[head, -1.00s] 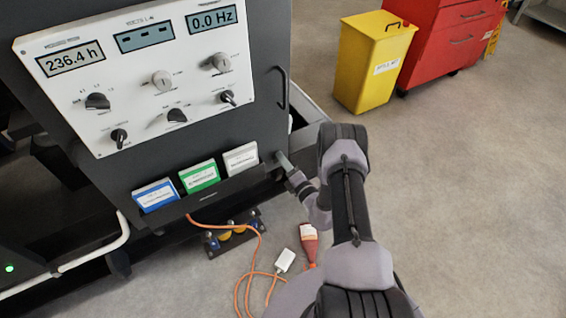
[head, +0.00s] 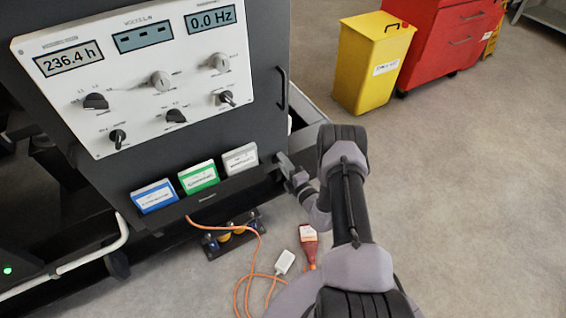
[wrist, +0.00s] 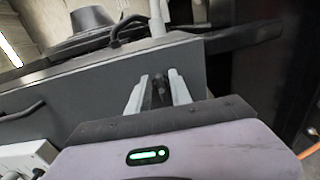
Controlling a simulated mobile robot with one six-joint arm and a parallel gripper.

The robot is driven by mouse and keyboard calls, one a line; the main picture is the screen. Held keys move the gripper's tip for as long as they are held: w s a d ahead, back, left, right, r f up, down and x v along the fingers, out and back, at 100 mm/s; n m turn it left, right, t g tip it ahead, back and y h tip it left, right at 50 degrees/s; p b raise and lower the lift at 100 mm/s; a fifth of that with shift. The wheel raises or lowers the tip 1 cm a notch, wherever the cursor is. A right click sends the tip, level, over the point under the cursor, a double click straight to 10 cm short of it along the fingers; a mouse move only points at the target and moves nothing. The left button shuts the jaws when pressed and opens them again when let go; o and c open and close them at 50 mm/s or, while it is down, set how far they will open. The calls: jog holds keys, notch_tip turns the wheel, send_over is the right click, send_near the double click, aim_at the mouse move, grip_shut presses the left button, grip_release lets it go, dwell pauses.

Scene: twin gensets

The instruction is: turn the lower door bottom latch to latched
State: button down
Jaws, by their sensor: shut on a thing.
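The lower door bottom latch (wrist: 158,91) is a small dark piece between my fingertips in the wrist view. Its exact turn angle is too small and shaded to tell. My gripper (wrist: 157,88) is shut on it, with one pale finger on each side. The grey door (wrist: 85,85) stretches behind and to the left of the fingers. In the head view my gripper (head: 284,163) is at the lower right edge of the dark door (head: 262,120), below its bar handle. The latch is hidden there.
The door carries a white control panel (head: 140,75) and blue, green and white cards (head: 199,177). A yellow bin (head: 372,65) and a red cabinet (head: 445,40) stand behind; floor to the right is clear.

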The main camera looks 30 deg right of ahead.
jog(key=c, duration=1.2)
grip_release()
jog(key=shift+a, duration=0.1)
jog(key=shift+o, duration=0.2)
jog(key=s+p, duration=0.6)
jog(key=s, duration=1.1)
jog(key=shift+s+d, duration=0.2)
jog(key=shift+d, duration=0.1)
